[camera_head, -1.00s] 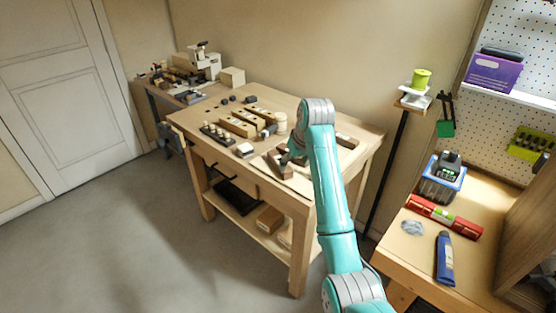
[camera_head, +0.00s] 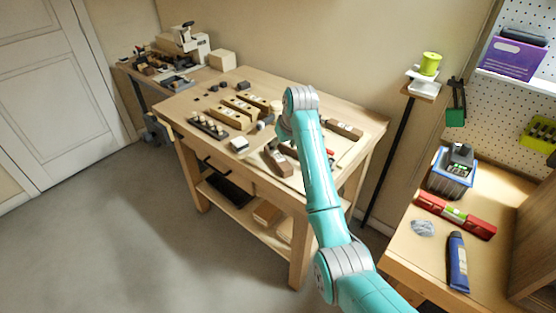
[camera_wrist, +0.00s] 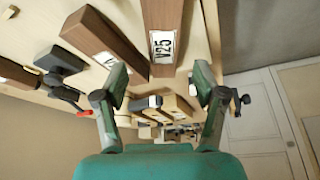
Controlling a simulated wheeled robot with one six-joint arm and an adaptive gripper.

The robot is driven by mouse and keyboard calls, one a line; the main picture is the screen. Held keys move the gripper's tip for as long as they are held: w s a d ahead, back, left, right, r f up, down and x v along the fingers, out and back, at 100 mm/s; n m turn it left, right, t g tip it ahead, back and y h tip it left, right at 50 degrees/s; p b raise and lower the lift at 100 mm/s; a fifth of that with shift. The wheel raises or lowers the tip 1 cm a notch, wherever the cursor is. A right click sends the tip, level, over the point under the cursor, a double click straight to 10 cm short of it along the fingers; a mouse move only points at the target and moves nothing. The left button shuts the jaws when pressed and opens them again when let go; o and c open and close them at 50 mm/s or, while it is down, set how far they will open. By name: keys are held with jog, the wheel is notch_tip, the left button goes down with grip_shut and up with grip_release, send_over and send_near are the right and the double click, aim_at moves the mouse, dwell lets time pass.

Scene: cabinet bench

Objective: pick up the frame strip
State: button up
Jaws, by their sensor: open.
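Two dark brown wooden strips with white labels lie on the workbench. I cannot tell which is the frame strip. My gripper (camera_wrist: 160,80) is open and empty; my arm hides it in the head view.
A dark clamp-like tool (camera_wrist: 58,72) with a red part lies beside the strips. Light wooden blocks (camera_head: 232,117) and a peg rack (camera_head: 208,127) stand left on the workbench (camera_head: 180,105). A side bench (camera_head: 400,250) holds a red level and a blue tube.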

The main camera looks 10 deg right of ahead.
aim_at(278, 156)
jog(key=shift+s+x, duration=0.2)
jog(key=shift+x, duration=2.5)
jog(key=shift+a+f, duration=0.1)
jog(key=shift+a, duration=0.05)
jog(key=c, duration=1.3)
grip_shut()
